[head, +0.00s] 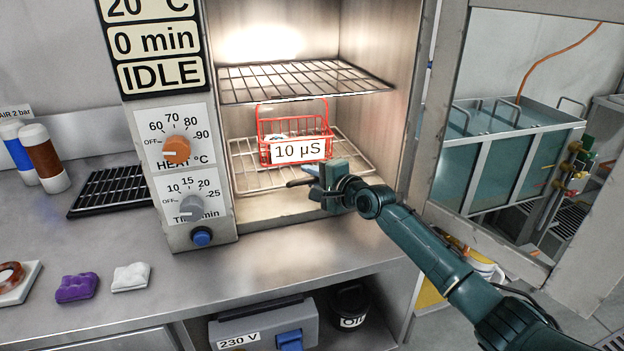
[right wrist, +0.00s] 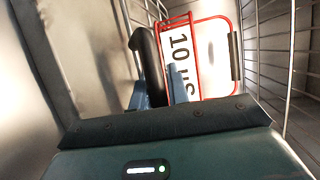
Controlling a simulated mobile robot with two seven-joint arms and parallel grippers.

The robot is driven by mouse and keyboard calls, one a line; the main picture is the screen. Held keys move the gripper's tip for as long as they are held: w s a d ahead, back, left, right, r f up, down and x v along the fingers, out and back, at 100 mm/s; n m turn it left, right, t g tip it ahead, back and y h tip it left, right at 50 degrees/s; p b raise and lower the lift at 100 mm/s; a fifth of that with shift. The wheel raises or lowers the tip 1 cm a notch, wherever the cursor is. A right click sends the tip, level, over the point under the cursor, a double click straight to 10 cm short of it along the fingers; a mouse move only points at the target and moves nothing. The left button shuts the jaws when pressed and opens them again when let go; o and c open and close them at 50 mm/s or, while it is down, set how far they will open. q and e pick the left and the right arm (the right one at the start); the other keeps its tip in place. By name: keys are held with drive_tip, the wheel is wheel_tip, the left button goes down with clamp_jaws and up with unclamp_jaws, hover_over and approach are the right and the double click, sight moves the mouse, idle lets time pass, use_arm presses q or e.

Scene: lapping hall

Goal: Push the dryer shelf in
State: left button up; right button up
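The dryer (head: 188,226) stands open and lit. Inside are an upper wire shelf (head: 300,84) and a lower wire shelf (head: 246,178). A red wire basket with a "10 µS" label (head: 299,150) stands on the lower shelf; it also shows in the right wrist view (right wrist: 202,60). My right gripper (head: 305,176) is at the front of the lower shelf, just in front of the basket. A dark curved piece (right wrist: 150,62) shows by its fingers in the right wrist view; whether it is gripped is unclear. The gripper hides part of the shelf's front edge. My left gripper is out of view.
The glazed dryer door (head: 448,110) stands open at the right, close to my right arm. A counter (head: 210,290) runs in front, with purple (head: 77,287) and white (head: 131,277) pieces at the left. A black rack (head: 110,190) lies left of the dryer. Tanks (head: 510,145) stand behind the door.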

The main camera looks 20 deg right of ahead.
drive_tip(key=shift+o, duration=0.5)
drive_tip(key=shift+w, duration=0.15)
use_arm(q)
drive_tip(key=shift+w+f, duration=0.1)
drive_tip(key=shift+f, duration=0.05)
use_arm(e)
drive_tip(key=shift+s, duration=0.3)
use_arm(q)
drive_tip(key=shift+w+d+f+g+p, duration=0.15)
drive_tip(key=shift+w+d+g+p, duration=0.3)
drive_tip(key=shift+p, duration=0.7)
use_arm(e)
drive_tip(key=v, duration=1.2)
drive_tip(key=shift+s+d+r, duration=0.2)
drive_tip(key=shift+s, duration=0.05)
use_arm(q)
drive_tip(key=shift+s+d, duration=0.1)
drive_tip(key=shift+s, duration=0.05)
